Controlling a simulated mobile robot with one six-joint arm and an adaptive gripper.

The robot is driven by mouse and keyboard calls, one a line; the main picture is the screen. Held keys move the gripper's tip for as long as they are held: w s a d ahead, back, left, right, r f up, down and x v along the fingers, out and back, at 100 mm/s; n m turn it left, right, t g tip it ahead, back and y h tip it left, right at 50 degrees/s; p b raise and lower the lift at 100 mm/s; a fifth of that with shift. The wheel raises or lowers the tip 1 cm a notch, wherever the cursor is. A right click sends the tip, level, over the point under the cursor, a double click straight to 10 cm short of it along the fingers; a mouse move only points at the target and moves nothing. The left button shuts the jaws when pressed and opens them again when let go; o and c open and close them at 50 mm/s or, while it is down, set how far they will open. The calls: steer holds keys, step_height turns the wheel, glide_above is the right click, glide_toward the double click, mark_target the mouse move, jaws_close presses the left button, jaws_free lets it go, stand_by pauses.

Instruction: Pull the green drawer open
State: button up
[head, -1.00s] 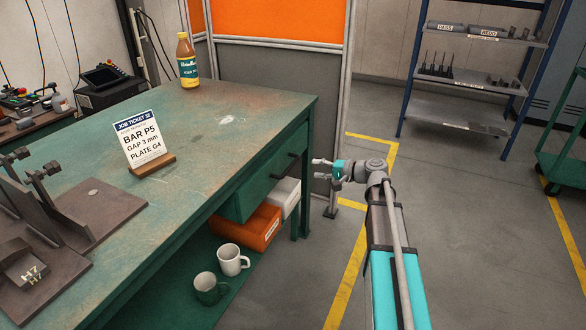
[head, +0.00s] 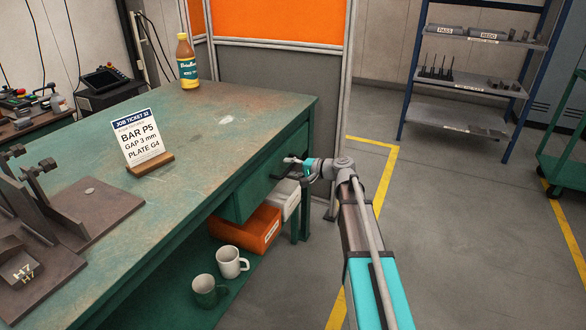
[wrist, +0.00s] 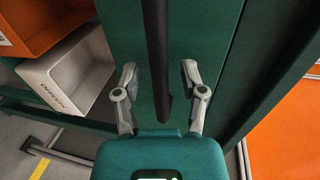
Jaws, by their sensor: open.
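The green drawer (head: 243,197) is under the right end of the green workbench (head: 170,200) and looks shut. In the wrist view its green front (wrist: 215,35) carries a long dark bar handle (wrist: 157,45). My gripper (head: 290,161) is at the drawer front in the head view and covers part of the handle there. In the wrist view my gripper (wrist: 160,74) is open, with one finger on each side of the handle. Gaps show between the fingers and the bar. Whether the fingertips touch the drawer front I cannot tell.
An orange bin (head: 246,232) and a white bin (head: 285,198) sit below the drawer. Two mugs (head: 230,262) stand on the lower shelf. A job ticket (head: 137,141) and a bottle (head: 187,62) stand on the bench top.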

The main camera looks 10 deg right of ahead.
jaws_close()
